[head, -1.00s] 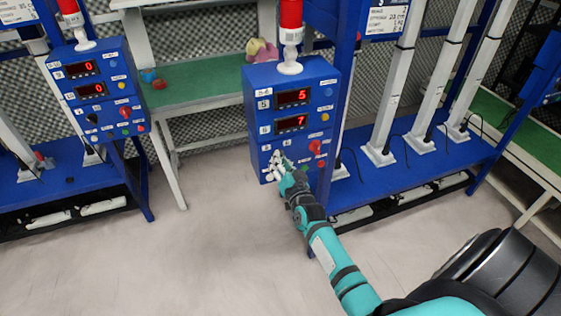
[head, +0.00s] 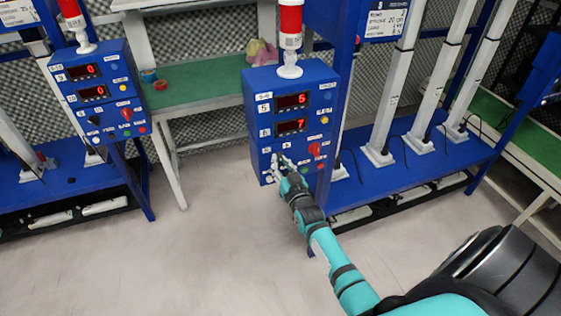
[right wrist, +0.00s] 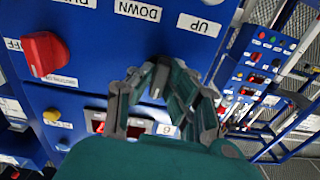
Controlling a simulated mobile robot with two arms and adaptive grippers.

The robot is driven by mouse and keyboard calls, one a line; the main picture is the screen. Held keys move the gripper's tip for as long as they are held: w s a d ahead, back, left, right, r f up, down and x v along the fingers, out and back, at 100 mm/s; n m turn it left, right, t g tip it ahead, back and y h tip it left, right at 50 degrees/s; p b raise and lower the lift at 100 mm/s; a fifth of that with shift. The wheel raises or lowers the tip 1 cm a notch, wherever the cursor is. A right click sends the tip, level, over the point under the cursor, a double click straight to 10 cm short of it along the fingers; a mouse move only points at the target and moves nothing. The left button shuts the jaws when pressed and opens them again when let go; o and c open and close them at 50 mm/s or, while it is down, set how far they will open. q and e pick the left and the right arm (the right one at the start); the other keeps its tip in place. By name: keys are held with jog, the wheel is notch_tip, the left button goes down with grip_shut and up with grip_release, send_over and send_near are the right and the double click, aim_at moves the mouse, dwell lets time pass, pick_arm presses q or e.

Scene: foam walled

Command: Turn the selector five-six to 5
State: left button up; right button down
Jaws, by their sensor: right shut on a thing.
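In the right wrist view, the fingers of my right gripper (right wrist: 157,84) are shut on the black selector knob (right wrist: 160,77). Much of the knob is hidden between the fingers, so I cannot tell exactly where it points. My left gripper is not in view.
A red rotary switch (right wrist: 45,54) is on the same panel, beside DOWN and UP labels. A red-and-white signal lamp (head: 290,35) stands on the box. A similar blue box (head: 100,90) is at the left. A green-topped table (head: 200,84) stands behind. The floor in front is clear.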

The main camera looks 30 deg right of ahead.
jog(key=n, duration=0.6)
jog(key=shift+n, duration=0.3)
dwell(0.4)
jog(key=c, duration=1.3)
grip_release()
jog(key=shift+c, duration=0.2)
jog(key=v, duration=1.2)
jog(key=shift+f, duration=0.1)
